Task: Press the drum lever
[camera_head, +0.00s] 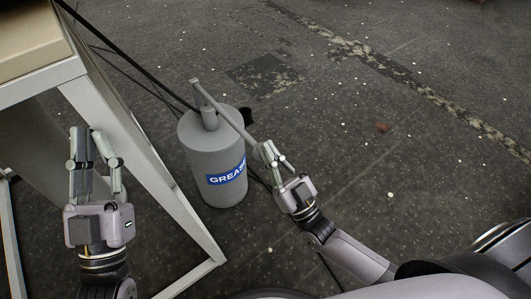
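The grey drum (207,165) with a blue "GREASE" label stands upright on the floor at the picture's centre left. Its lever (223,110) is a grey bar on top of the pump head, slanting down to the right past the drum's rim. My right gripper (267,152) is at the lever's outer end, just right of the drum. Its fingers overlap the lever end, and I cannot tell whether they are closed around it. My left gripper (89,132) is at the left, well apart from the drum, with its fingertips spread and nothing seen between them.
A table with a light top (30,45) and pale metal legs stands at the left, close to my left gripper and the drum. A black hose (140,65) runs from the upper left to the drum's top. The dark, worn floor is clear at the upper right.

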